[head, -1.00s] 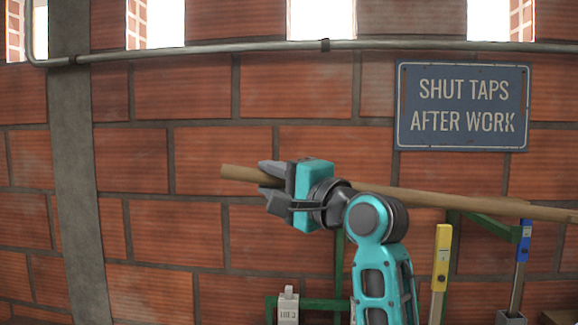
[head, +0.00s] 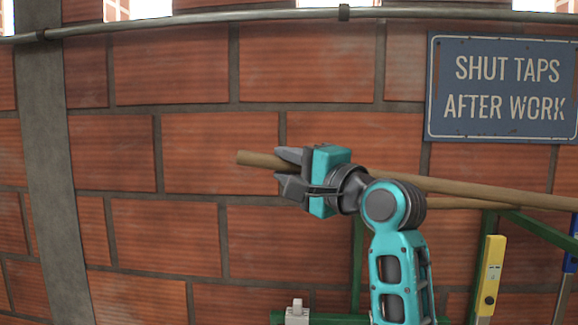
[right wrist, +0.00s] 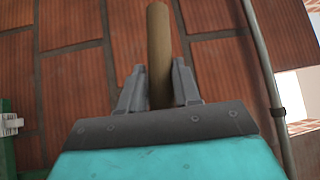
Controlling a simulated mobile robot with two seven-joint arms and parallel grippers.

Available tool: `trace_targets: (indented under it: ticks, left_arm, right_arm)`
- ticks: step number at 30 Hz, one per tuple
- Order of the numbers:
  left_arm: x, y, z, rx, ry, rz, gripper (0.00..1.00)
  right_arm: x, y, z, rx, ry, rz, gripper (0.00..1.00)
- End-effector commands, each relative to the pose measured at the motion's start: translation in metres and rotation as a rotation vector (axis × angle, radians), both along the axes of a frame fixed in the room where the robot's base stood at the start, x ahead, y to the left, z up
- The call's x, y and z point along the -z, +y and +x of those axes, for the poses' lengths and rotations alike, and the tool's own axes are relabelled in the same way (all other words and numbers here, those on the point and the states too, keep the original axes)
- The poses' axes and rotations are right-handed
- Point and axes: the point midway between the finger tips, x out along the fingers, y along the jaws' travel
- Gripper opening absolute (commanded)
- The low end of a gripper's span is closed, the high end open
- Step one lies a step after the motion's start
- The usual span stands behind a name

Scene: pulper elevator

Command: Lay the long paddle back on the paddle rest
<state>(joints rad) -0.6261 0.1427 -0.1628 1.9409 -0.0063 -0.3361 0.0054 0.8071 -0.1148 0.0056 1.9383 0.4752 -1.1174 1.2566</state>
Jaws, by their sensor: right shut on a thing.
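The long paddle's brown wooden shaft (head: 470,188) runs from left of my right gripper (head: 284,172) to the right edge of the head view, nearly level. My right gripper is shut on it near its left end. In the right wrist view the shaft (right wrist: 159,50) stands between the two fingers (right wrist: 156,88). The paddle's far end is out of view. A green frame (head: 540,230) with a slanting bar and post stands below the shaft at the right; I cannot tell whether it is the paddle rest or touches the shaft. My left gripper is not in view.
A second thin wooden length (head: 455,203) shows just under the shaft. Tools with a yellow handle (head: 490,268) and a blue handle (head: 572,240) stand at lower right. A brick wall (head: 160,240) with a blue sign (head: 505,88) and a pipe (head: 240,18) lies behind.

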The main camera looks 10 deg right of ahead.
Motion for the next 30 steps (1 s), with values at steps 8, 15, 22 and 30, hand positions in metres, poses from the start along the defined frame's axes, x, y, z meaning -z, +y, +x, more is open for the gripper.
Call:
trace_targets:
  ticks: [8,15,22,30]
  left_arm:
    - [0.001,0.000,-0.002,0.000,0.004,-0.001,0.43]
    - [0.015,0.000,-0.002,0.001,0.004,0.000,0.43]
    - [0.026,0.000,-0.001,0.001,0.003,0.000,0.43]
    - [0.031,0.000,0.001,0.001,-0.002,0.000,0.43]
  right_arm:
    - [-0.001,0.001,-0.001,0.006,0.025,-0.147,0.00]
    - [0.033,0.001,0.000,0.003,0.029,-0.133,0.00]
    - [0.060,0.001,0.000,0.003,0.027,-0.132,0.00]
    - [0.085,0.001,-0.001,0.003,0.027,-0.133,0.00]
